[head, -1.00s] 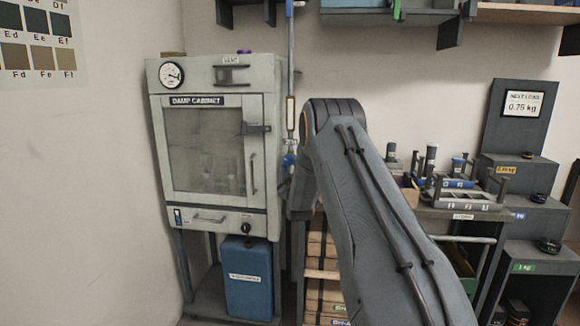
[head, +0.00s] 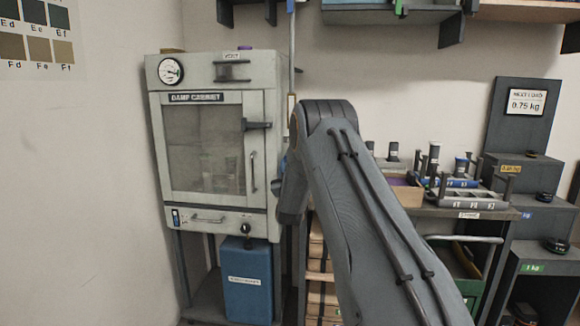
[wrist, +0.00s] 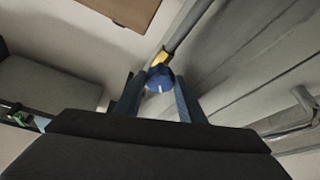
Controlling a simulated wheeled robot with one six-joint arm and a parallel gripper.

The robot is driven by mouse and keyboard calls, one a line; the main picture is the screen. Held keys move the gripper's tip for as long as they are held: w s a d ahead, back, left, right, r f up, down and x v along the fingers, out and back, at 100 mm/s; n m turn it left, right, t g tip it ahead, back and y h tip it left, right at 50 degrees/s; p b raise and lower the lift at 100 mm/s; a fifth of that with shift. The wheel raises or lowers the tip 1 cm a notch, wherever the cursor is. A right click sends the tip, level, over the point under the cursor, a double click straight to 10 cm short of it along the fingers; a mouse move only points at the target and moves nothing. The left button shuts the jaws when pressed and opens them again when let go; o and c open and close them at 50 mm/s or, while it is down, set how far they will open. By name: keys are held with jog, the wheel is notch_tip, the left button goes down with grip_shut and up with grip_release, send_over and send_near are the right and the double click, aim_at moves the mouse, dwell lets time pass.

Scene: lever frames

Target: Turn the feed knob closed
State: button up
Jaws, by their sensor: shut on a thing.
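The feed knob (wrist: 160,77) is a round blue knob with a short white mark, seen in the wrist view in front of a brass-coloured fitting (wrist: 161,57) on a pipe. My gripper (wrist: 159,88) has one finger on each side of the knob and is shut on it. In the head view the pipe (head: 291,50) runs upright beside the damp cabinet's right side. My arm hides most of the knob and the gripper there.
The damp cabinet (head: 262,100) stands just left of my arm, with its door shut and a handle and latch sticking out. A blue container (head: 247,295) sits below it. A bench (head: 470,213) with a rack and several small weights is at the right.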

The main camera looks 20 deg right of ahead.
jog(key=o, duration=0.8)
jog(key=shift+s+a+f+n+g+y+p, duration=0.4)
jog(key=shift+s+a+f+g+y+p, duration=1.25)
jog(key=shift+s+a, duration=2.3)
jog(key=shift+s+a+f+n+g+y+p, duration=0.55)
jog(key=shift+s+a+g+y, duration=1.3)
jog(key=shift+s, duration=3.55)
jog(key=shift+s+a+f+n+g+y+p, duration=0.25)
jog(key=shift+s+a+f+g+y+p, duration=0.8)
jog(key=shift+s+a+g, duration=2.35)
jog(key=s, duration=0.1)
jog(key=t, duration=0.1)
jog(key=s+a, duration=0.1)
jog(key=shift+s+f+t+h, duration=0.25)
jog(key=shift+s+f+t, duration=0.05)
jog(key=shift+t, duration=0.1)
